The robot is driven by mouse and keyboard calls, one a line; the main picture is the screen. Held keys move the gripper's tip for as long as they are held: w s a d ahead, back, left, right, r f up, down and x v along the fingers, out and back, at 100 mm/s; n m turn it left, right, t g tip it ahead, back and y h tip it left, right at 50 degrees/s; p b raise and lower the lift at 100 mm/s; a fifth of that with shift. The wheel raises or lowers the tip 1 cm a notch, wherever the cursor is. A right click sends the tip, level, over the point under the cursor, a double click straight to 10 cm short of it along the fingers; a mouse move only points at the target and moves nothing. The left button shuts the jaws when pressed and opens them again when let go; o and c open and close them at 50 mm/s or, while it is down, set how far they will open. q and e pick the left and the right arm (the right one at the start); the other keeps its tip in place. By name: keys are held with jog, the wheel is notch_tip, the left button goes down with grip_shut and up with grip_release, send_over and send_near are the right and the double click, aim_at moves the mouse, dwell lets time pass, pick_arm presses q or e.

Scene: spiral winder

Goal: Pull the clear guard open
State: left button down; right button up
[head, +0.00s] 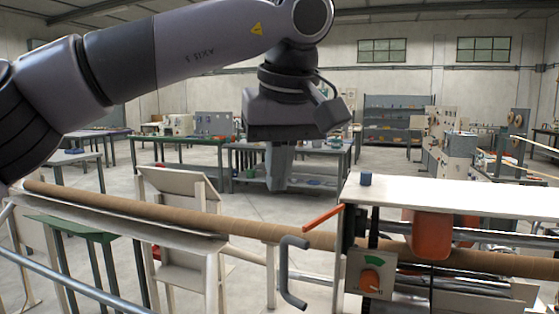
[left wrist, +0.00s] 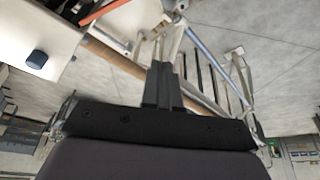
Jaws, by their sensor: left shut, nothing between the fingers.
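The winder (head: 450,190) stands at the right of the head view, with a white top. I cannot make out the clear guard's panel for certain. A grey bent handle (head: 286,272) stands at the winder's left end, in front of the long brown tube (head: 150,208). My left gripper (head: 278,184) points down, shut and empty, above and behind the handle and tube in the picture, apart from both. Its shut fingers also show in the left wrist view (left wrist: 162,80). My right gripper is in neither view.
An orange-red lever (head: 323,217) sticks out left of the winder, near the handle. A blue knob (head: 366,179) sits on the white top. A dial box (head: 371,275) is on the front. A grey rail (head: 75,285) crosses the lower left. Benches (head: 180,145) stand farther back.

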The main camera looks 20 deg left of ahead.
pick_arm(q)
notch_tip(320, 180, down, 6)
jog(key=s+d, duration=0.1)
jog(key=shift+s, duration=0.3)
jog(key=shift+s+d, duration=0.15)
